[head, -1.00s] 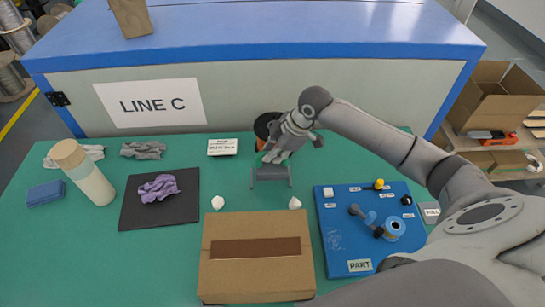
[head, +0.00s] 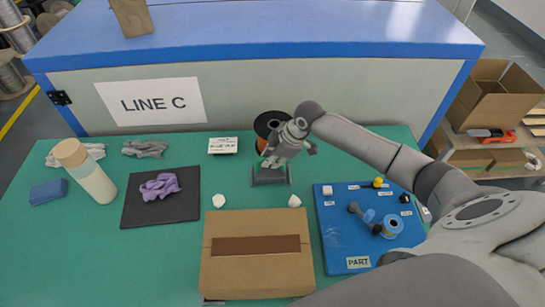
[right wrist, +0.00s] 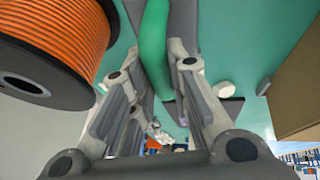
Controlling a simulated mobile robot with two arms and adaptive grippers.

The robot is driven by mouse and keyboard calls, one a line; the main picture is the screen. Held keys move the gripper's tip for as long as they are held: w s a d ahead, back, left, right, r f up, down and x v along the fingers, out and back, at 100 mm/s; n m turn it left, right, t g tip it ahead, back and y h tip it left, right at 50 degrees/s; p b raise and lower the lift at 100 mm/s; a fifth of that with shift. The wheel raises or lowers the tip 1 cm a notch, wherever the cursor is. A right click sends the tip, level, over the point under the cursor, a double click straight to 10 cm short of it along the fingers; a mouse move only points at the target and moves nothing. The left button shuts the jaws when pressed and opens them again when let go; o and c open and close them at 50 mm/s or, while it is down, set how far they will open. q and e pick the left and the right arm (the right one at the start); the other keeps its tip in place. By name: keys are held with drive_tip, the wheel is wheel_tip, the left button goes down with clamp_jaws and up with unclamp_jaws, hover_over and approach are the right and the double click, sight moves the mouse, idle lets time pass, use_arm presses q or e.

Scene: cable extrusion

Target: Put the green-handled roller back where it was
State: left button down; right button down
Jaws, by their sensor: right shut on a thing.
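My right gripper (head: 271,163) is over the small grey stand (head: 270,179) at the middle back of the green table. In the right wrist view the gripper (right wrist: 152,75) is shut on the green handle of the roller (right wrist: 155,40), which lies between the fingers. The roller's head is not clearly seen, and the gripper hides the roller in the head view. I cannot tell whether the roller touches the stand. My left gripper is not in view.
A spool with orange cable (head: 268,122) stands close behind the gripper; it also looms in the right wrist view (right wrist: 65,35). A cardboard box (head: 257,280) lies in front. A blue part board (head: 340,240) is at right, a bottle (head: 88,175) at left.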

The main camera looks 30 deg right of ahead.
drive_tip(key=shift+s+f, duration=0.2)
drive_tip(key=shift+f, duration=0.25)
drive_tip(key=c, duration=1.8)
unclamp_jaws()
drive_tip(key=shift+s+f, duration=0.1)
drive_tip(key=o, duration=0.4)
drive_tip(key=shift+w+d+f, duration=0.1)
drive_tip(key=shift+w+f, duration=0.05)
drive_tip(key=shift+w, duration=0.05)
drive_tip(key=shift+o, duration=0.2)
drive_tip(key=shift+w, duration=0.1)
drive_tip(key=shift+r, duration=0.2)
drive_tip(key=shift+r, duration=0.5)
drive_tip(key=v, duration=1.2)
drive_tip(key=shift+r+b, duration=0.15)
drive_tip(key=shift+b, duration=0.3)
